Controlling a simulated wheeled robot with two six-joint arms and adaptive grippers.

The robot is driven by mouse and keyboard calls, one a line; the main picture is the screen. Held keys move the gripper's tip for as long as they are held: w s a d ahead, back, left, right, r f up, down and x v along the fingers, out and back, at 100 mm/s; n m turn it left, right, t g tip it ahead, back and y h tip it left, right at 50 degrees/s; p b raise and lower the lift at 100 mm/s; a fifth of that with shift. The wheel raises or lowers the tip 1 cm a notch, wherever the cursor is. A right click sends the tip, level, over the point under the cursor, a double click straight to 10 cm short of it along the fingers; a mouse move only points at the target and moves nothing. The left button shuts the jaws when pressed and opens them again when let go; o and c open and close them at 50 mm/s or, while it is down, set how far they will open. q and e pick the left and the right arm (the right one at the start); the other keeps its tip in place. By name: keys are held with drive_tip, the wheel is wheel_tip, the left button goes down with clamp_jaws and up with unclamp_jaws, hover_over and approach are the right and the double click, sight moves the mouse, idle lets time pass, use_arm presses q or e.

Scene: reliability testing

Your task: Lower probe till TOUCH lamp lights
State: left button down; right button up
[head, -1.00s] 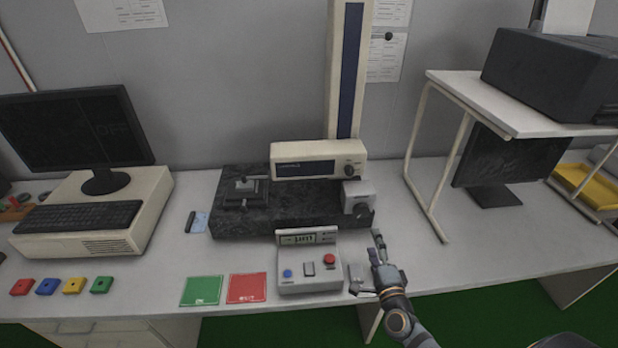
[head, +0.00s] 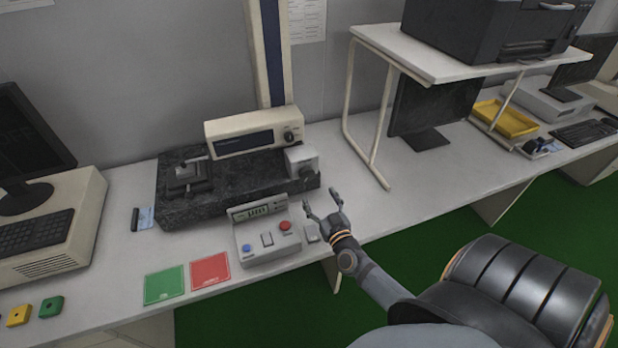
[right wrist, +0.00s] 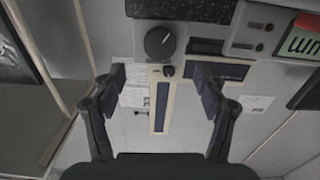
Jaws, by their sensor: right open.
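The measuring stand has a black granite base (head: 230,196), a tall column (head: 268,50) and a beige head (head: 225,142) with a dark panel and knob. A grey block with a dark knob (head: 301,161) sits at the base's right end; a dark knob (right wrist: 160,42) on a pale housing also shows in the right wrist view. The control box (head: 265,254) has a "µm" display, a blue button and a red button. No lit TOUCH lamp can be made out. My right gripper (head: 322,203) is open and empty, right of the control box, in front of the knob block. My left gripper is out of view.
Green (head: 164,285) and red (head: 210,271) mats lie left of the control box. A white shelf (head: 430,55) with a black printer stands to the right, a monitor beneath it. The tabletop between the base and the shelf leg is clear.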

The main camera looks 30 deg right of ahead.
sight(308, 176)
drive_tip(key=b+x, duration=0.1)
drive_tip(key=x, duration=0.8)
drive_tip(key=shift+w, duration=0.2)
drive_tip(key=shift+c, duration=0.3)
drive_tip(key=c, duration=1.1)
drive_tip(key=shift+m, duration=0.4)
drive_tip(key=m, duration=0.4)
drive_tip(key=shift+m+p, duration=0.4)
drive_tip(key=m, duration=0.5)
drive_tip(key=shift+m, duration=0.3)
